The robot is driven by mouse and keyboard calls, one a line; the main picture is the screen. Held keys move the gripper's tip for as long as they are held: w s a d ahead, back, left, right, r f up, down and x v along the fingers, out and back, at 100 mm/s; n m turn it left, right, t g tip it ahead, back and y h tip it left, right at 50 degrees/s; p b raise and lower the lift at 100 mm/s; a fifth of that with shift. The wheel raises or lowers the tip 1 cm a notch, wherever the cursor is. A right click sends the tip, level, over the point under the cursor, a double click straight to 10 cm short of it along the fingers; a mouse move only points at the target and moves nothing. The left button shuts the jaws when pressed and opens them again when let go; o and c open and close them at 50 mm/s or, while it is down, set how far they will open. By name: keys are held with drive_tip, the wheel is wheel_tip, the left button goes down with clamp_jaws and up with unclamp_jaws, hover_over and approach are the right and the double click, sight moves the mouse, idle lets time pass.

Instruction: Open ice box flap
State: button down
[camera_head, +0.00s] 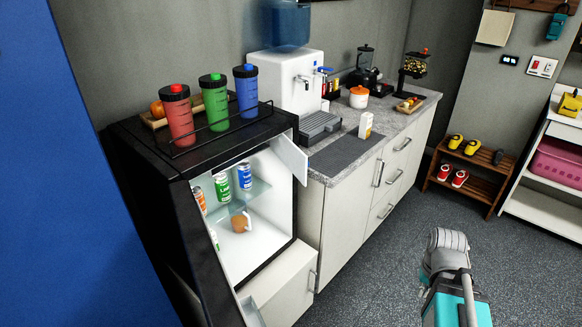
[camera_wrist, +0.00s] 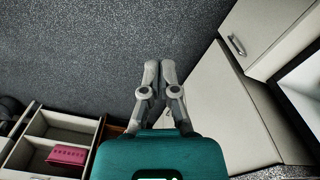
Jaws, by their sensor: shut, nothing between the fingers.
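A black fridge (camera_head: 185,165) stands open at the left in the head view, with a lit white interior. A small white panel (camera_head: 291,158), which looks like the ice box flap, juts outward at the top right of the opening. It appears swung out. The ice box space behind it is mostly hidden. My gripper (camera_wrist: 158,66) shows in the wrist view with its two fingers together and empty, over the grey floor. It is well away from the flap and touches nothing.
Three bottles (camera_head: 215,102) stand on top. A counter (camera_head: 345,150) with white cabinets adjoins on the right. A shoe rack (camera_head: 468,174) stands farther back. The floor (camera_head: 385,265) before the cabinets is clear.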

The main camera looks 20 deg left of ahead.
drive_tip(key=w+a+r+n+t+h+p, duration=0.1)
drive_tip(key=w+a+r+n+p, duration=0.35)
drive_tip(key=a, duration=0.25)
drive_tip(key=w+a+r+n+h+p, duration=0.25)
drive_tip(key=a+r+n, duration=0.2)
drive_tip(key=a, duration=0.25)
drive_tip(key=w+a+r+n+t+h+p, duration=0.1)
drive_tip(key=w+a+r+n+p, duration=0.35)
drive_tip(key=a, duration=0.35)
drive_tip(key=s+a+r+n+t+p, duration=0.1)
drive_tip(key=a+r+n+p, duration=0.2)
drive_tip(key=a, duration=0.6)
drive_tip(key=s+a+r+n+t+h+p, duration=0.1)
drive_tip(key=a+r+n+t+p, duration=0.1)
drive_tip(key=a+r+n, duration=0.3)
drive_tip(key=a+r+n+t+p, duration=0.1)
drive_tip(key=a+r+n+p, duration=0.3)
drive_tip(key=a, duration=1)
drive_tip(key=shift+s+r+n+t+h, duration=0.3)
drive_tip(key=shift+s+r+n+h, duration=0.1)
drive_tip(key=shift+n, duration=0.45)
drive_tip(key=shift+f, duration=0.15)
